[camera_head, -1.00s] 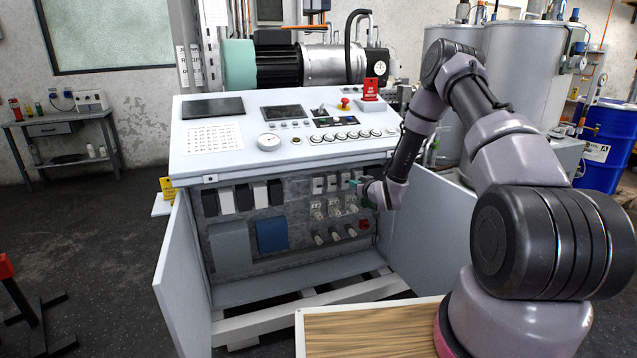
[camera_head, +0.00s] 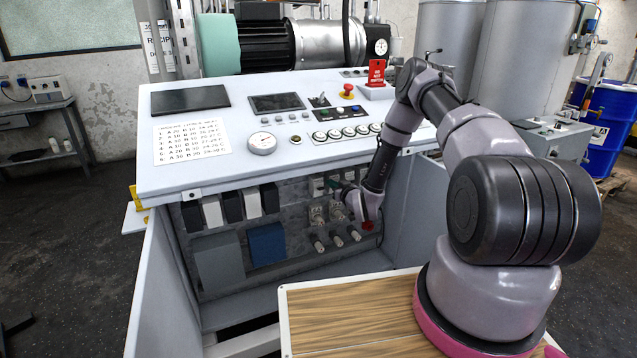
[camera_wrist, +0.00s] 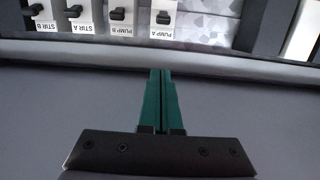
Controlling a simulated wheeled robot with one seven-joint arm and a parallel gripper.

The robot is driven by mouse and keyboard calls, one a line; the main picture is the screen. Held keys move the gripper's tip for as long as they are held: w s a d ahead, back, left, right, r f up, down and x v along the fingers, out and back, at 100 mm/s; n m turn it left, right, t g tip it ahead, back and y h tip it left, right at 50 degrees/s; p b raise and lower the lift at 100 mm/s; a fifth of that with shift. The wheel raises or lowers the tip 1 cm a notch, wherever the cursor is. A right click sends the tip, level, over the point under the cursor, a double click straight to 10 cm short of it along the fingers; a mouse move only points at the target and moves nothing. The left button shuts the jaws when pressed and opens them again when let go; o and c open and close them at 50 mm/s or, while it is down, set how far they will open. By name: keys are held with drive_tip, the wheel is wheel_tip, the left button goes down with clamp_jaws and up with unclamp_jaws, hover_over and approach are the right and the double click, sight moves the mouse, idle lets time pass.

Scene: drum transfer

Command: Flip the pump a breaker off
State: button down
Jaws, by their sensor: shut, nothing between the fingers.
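The pump A breaker (camera_wrist: 165,18) is a small dark switch above a white PUMP A label, at the top of the wrist view, where labels appear upside down. The pump B breaker (camera_wrist: 119,14) is beside it. My gripper (camera_wrist: 161,72) has green fingers pressed together and empty, pointing toward the breaker row. Its tips lie below the pump A label in the picture, apparently short of the breaker. In the head view, my gripper (camera_head: 334,184) is at the open cabinet front, partly hidden by my wrist; the breakers there are too small to tell apart.
The grey console (camera_head: 225,170) has a sloping top with an overhanging front edge above the breakers. Sockets with plugs (camera_head: 318,213) sit below the row, and a red knob (camera_head: 368,225) is near my wrist. Open doors (camera_head: 165,280) flank the cabinet.

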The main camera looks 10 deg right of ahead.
drive_tip(key=shift+w, duration=0.1)
hover_over(320, 189)
drive_tip(key=shift+w+d+f, duration=0.15)
drive_tip(key=shift+w+f, duration=0.3)
drive_tip(key=shift+f, duration=0.3)
drive_tip(key=shift+s+d+f, duration=0.15)
drive_tip(key=shift+s+f, duration=0.2)
drive_tip(key=shift+f, duration=0.25)
drive_tip(key=shift+s+d+f, duration=0.15)
drive_tip(key=shift+s+f, duration=0.15)
drive_tip(key=shift+f, duration=0.3)
drive_tip(key=shift+s+f, duration=0.3)
drive_tip(key=shift+f, duration=0.25)
drive_tip(key=shift+s+d+f+t, duration=0.1)
drive_tip(key=shift+s+f+t, duration=0.2)
drive_tip(key=shift+t, duration=0.5)
